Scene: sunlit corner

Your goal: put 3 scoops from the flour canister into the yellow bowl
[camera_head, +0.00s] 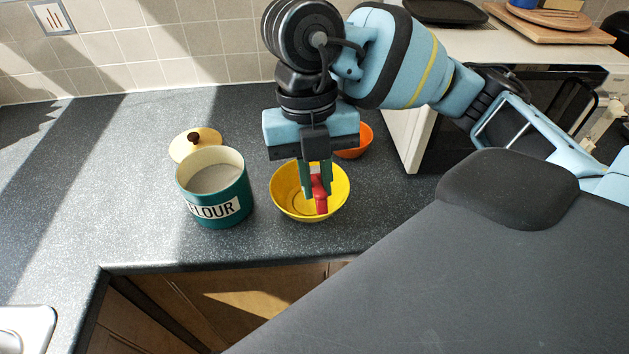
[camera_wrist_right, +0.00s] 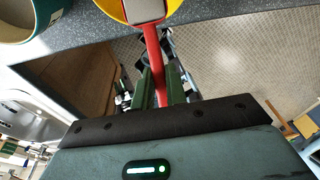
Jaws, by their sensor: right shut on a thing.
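The teal flour canister (camera_head: 238,186) stands open on the counter, with pale flour (camera_head: 214,179) inside. The yellow bowl (camera_head: 281,190) stands just right of it. My right gripper (camera_head: 315,186) points down over the bowl and is shut on the handle of a red scoop (camera_head: 321,203). In the right wrist view the scoop's red handle (camera_wrist_right: 152,45) runs up from between the fingers to a greyish head over the bowl (camera_wrist_right: 113,9). I cannot tell whether flour is in the scoop. The gripper hides part of the bowl. My left gripper is not in view.
A cream lid with a dark knob (camera_head: 196,146) lies behind the canister. An orange bowl (camera_head: 359,142) stands behind and right of the yellow bowl, partly hidden. A black microwave (camera_head: 440,140) is at the right. The counter (camera_head: 110,170) left of the canister is clear.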

